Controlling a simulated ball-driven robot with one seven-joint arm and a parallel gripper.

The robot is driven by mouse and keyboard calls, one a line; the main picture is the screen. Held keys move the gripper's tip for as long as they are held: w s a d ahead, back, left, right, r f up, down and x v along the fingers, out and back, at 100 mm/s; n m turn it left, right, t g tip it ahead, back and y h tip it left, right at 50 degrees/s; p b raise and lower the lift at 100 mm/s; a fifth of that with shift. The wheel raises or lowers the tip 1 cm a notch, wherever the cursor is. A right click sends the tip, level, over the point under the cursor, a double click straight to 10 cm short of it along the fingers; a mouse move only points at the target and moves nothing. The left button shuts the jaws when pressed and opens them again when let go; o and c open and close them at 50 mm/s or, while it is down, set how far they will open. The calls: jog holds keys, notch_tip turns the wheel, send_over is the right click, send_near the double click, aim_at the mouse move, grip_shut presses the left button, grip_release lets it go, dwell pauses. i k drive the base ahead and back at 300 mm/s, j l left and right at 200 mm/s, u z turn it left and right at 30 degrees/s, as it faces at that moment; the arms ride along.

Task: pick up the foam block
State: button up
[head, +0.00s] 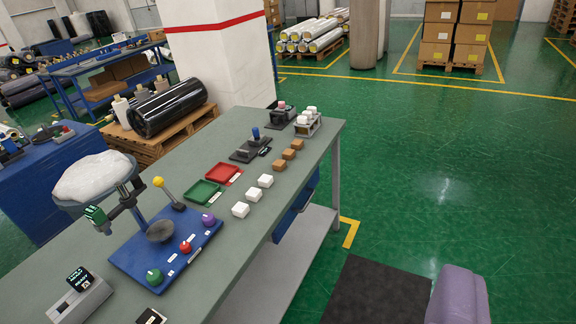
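Three white blocks stand in a row along the right side of the grey-green table: a near one (240,209), a middle one (252,194) and a far one (265,180). Three brown blocks continue the row behind them: near (279,165), middle (289,154) and far (297,144). More small white pieces (309,111) sit in a metal holder at the far end. I cannot tell from their look which block is foam. My gripper does not show in this view.
The table (222,237) also bears a green tray (202,192), a red tray (223,173) and a blue control board (140,262) with coloured knobs and a yellow-topped lever. Right of the table the green floor is open, with a black mat (375,291) nearby.

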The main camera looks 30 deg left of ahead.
aim_at(254, 194)
jog(key=i, duration=1.5)
jog(key=i+u, duration=0.4)
jog(key=i+l+u, duration=0.1)
jog(key=i+u, duration=0.3)
jog(key=i+j+u, duration=0.1)
jog(key=i+u, duration=0.25)
jog(key=i+j+u, duration=0.1)
jog(key=u, duration=0.25)
jog(key=i+l+u, duration=0.1)
jog(key=i+u, duration=0.25)
